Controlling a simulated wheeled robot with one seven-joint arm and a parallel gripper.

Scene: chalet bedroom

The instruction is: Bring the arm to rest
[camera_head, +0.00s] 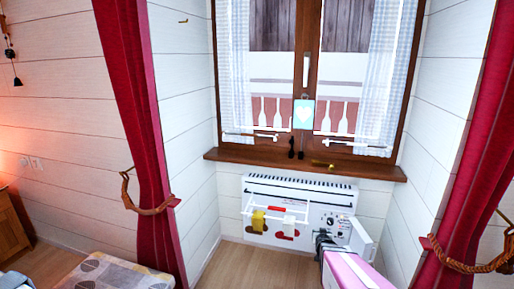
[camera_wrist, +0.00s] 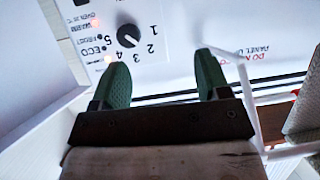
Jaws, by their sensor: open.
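My gripper (camera_wrist: 163,78) shows in the wrist view with its two green-padded fingers apart and nothing between them. Beyond the fingers is the white heater's control panel (camera_wrist: 75,22) with a black dial (camera_wrist: 129,36), seen upside down. In the head view my gripper (camera_head: 323,240) is a small dark shape low in front of the heater (camera_head: 262,187), at the end of my pink and white arm. Its fingers are too small to make out there. I cannot tell whether the fingertips touch the heater.
A white rack on the heater carries a yellow cloth (camera_head: 258,221) and other small items. Above is a wooden sill (camera_head: 260,162) under a window. Red curtains hang at left (camera_head: 140,130) and right (camera_head: 480,150). A patterned bed or seat (camera_head: 120,272) is lower left. Bare floor (camera_head: 240,262) lies between.

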